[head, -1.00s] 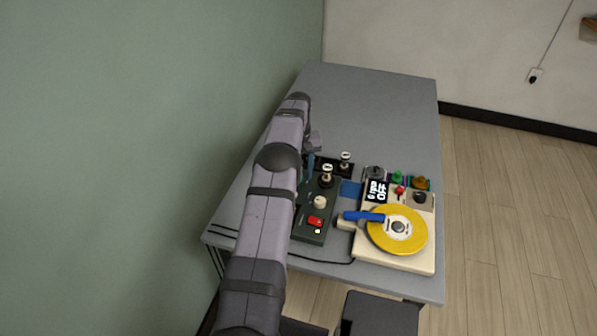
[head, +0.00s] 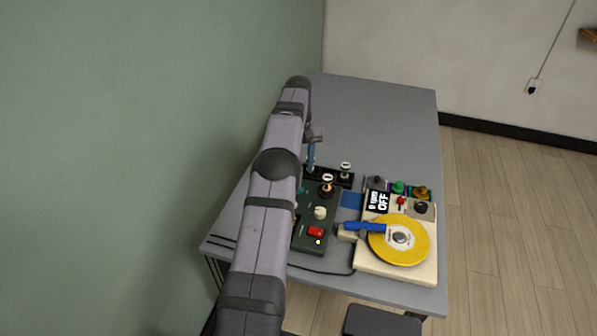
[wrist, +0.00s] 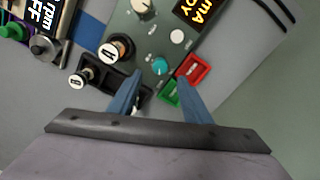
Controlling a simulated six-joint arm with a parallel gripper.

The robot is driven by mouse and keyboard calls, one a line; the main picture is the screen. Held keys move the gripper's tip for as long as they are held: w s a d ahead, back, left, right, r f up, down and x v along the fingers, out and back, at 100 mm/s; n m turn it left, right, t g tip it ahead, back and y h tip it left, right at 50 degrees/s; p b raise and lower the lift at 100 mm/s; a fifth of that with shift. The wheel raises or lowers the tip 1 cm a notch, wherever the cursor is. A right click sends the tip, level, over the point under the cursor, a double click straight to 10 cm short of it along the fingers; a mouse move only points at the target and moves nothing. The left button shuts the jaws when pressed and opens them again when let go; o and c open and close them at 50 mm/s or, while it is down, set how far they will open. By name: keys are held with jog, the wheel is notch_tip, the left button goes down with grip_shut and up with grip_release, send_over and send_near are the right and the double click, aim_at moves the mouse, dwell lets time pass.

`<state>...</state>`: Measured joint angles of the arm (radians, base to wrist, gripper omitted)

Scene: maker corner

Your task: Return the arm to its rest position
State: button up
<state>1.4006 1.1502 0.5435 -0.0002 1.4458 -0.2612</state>
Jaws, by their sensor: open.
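My gripper (head: 312,155) is at the far end of my arm, above the back of the dark green control box (head: 318,225). In the wrist view its two blue fingers (wrist: 157,92) stand apart with nothing held between them. Beyond them lie the green box's face, with a teal knob (wrist: 160,66), and a red square frame (wrist: 193,68) and a green square frame (wrist: 170,93) near the right finger. My arm hides the left part of the box in the head view.
A cream machine with a yellow disc (head: 399,239) and a blue-handled piece (head: 364,227) stands at the right. Black-based knobbed pieces (head: 345,172) stand behind the green box. The grey table (head: 380,110) is clear at the back. A green wall (head: 150,120) rises at the left.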

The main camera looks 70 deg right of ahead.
jog(key=shift+r, duration=0.1)
dwell(0.3)
jog(key=w+a+r+n+p, duration=0.1)
jog(key=w+a+r+n, duration=0.1)
jog(key=w+a, duration=0.7)
jog(key=w+a+r+n, duration=0.25)
jog(key=w+a, duration=0.45)
jog(key=w, duration=0.5)
jog(key=w+a+r+n, duration=0.1)
jog(key=w+a+n, duration=0.1)
jog(key=a, duration=0.8)
jog(key=w+a+r+n, duration=0.1)
jog(key=w+a, duration=0.2)
jog(key=a, duration=0.6)
jog(key=s+a+f+n, duration=0.1)
jog(key=s+a, duration=0.3)
jog(key=a, duration=0.3)
jog(key=s+a+f+n+p, duration=0.1)
jog(key=s+a+n, duration=0.1)
jog(key=s+a, duration=0.3)
jog(key=s+a+f+n, duration=0.1)
jog(key=s+a, duration=0.4)
jog(key=a, duration=0.6)
jog(key=shift+f+n+p, duration=0.2)
jog(key=shift+n+p, duration=0.1)
jog(key=shift+n, duration=0.45)
jog(key=shift+a, duration=0.1)
